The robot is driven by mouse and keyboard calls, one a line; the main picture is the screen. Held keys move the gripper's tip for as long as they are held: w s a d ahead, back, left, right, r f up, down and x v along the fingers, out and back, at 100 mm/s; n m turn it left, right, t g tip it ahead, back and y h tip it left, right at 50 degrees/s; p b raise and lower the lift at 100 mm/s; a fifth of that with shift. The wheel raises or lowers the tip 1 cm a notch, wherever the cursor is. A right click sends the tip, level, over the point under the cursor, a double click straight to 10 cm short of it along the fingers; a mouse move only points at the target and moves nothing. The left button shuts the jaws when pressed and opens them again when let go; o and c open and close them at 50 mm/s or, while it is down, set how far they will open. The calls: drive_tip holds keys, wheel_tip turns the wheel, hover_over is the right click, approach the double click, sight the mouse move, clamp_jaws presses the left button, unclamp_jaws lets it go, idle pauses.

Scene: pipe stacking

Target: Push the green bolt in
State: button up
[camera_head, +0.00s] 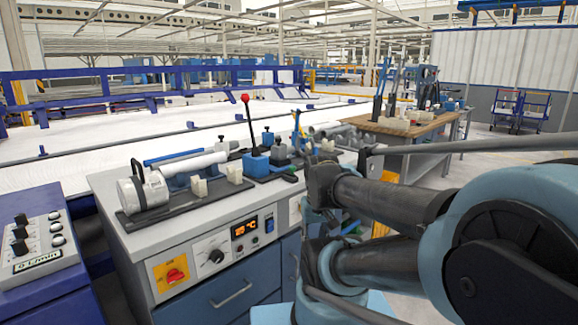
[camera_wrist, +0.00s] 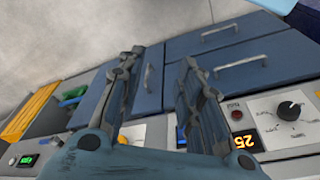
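My gripper (camera_wrist: 162,60) is open and empty in the wrist view, its two dark fingers apart in front of the blue drawers. In the head view my arm reaches in from the right, and I cannot make out the fingertips. A green shape (camera_wrist: 73,96) also shows at the left of the wrist view, unclear in kind. Neither touches my gripper.
The grey bench (camera_head: 150,236) carries a white pipe (camera_head: 194,164) on holders, a round heater (camera_head: 143,190) and a red-knobbed lever (camera_head: 246,98). Its front has a dial (camera_head: 214,256) and drawers (camera_wrist: 236,62). A control box (camera_head: 35,245) stands left; a wooden table (camera_head: 425,127) stands behind.

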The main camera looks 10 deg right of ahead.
drive_tip(key=shift+o, duration=0.6)
drive_tip(key=shift+o, duration=0.7)
drive_tip(key=shift+s+r, duration=0.25)
wheel_tip(320, 180, up, 28)
drive_tip(key=m+g, duration=0.2)
hover_over(292, 167)
drive_tip(key=f, duration=1.6)
drive_tip(key=shift+w+d+f, duration=0.1)
drive_tip(key=shift+w+f, duration=0.15)
drive_tip(key=shift+f, duration=0.05)
